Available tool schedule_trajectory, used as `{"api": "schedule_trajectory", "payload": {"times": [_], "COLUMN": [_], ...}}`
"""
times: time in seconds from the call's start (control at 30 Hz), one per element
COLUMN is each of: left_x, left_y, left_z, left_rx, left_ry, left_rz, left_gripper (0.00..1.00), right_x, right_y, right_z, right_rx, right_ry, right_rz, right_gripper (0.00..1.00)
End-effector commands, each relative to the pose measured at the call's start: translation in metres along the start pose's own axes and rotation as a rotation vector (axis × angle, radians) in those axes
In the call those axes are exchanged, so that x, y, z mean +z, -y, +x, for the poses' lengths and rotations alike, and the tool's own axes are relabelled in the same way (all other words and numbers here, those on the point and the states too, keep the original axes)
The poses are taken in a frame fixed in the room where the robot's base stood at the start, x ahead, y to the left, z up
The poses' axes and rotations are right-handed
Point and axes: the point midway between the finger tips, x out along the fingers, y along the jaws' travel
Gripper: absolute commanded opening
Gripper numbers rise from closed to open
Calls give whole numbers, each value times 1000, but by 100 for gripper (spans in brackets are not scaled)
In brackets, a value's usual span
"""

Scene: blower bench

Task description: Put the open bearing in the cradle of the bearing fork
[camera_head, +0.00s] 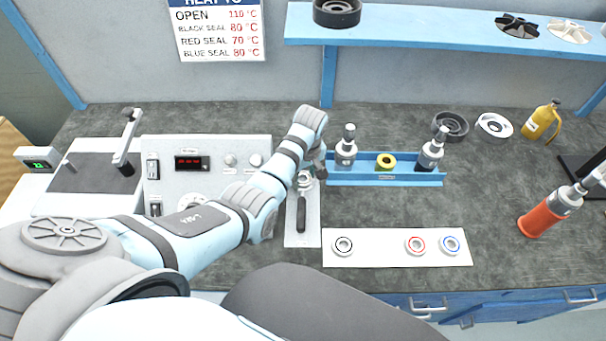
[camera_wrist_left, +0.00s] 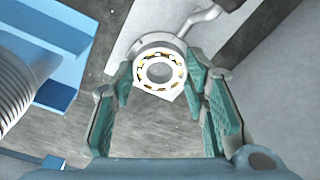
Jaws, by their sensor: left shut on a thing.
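The open bearing (camera_wrist_left: 160,72), a pale ring with its balls showing, is between the fingertips of my left gripper (camera_wrist_left: 160,80) in the left wrist view. The gripper is shut on it. The bearing fork lies on a narrow white plate; its black handle (camera_head: 301,214) shows in the head view. Its grey metal neck (camera_wrist_left: 198,20) and rounded end show directly behind the bearing in the wrist view. The bearing overlaps that cradle end; I cannot tell whether it touches it. In the head view my left gripper (camera_head: 312,170) is over the fork's far end and largely hides it. My right gripper is not in view.
A white board (camera_head: 380,258) holds bearings with black, red and blue seals. A blue rack (camera_head: 400,179) with two grey spindles and a yellow ring stands close right of my gripper. A heater box (camera_head: 215,160) stands left. An orange-handled tool (camera_head: 545,217) stands far right.

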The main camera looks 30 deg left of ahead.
Motion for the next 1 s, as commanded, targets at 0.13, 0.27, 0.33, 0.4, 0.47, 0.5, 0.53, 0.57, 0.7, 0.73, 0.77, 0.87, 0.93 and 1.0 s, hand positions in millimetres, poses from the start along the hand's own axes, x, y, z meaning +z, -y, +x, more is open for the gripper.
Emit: {"api": "schedule_trajectory", "payload": {"times": [0.13, 0.27, 0.33, 0.4, 0.47, 0.5, 0.53, 0.57, 0.7, 0.73, 0.77, 0.87, 0.93, 1.0], "left_x": [3, 4, 5, 6, 6, 6, 6, 6, 6, 6, 6, 5, 4, 4], "left_y": [2, 3, 3, 4, 4, 4, 4, 4, 4, 4, 4, 3, 3, 2], "left_z": [6, 10, 12, 13, 14, 14, 14, 14, 13, 13, 13, 12, 11, 11], "left_rx": [-6, -9, -11, -13, -14, -14, -14, -14, -13, -13, -12, -10, -8, -7], "left_ry": [6, 8, 10, 12, 13, 14, 14, 15, 13, 13, 12, 9, 8, 7], "left_rz": [1, 2, 2, 3, 3, 3, 3, 3, 3, 3, 3, 2, 2, 2], "left_gripper": [0, 0, 0, 0, 0, 44, 49, 54, 64, 64, 64, 64, 64, 64], "right_x": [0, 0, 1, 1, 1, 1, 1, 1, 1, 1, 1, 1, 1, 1], "right_y": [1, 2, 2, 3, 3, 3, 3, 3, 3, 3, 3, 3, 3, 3], "right_z": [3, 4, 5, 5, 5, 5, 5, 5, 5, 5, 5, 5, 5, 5], "right_rx": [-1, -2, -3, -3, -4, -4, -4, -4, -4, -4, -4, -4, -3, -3], "right_ry": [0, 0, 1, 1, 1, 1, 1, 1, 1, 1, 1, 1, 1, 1], "right_rz": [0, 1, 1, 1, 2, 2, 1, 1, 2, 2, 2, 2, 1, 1], "right_gripper": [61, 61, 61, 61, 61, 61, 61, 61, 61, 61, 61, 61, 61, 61]}}
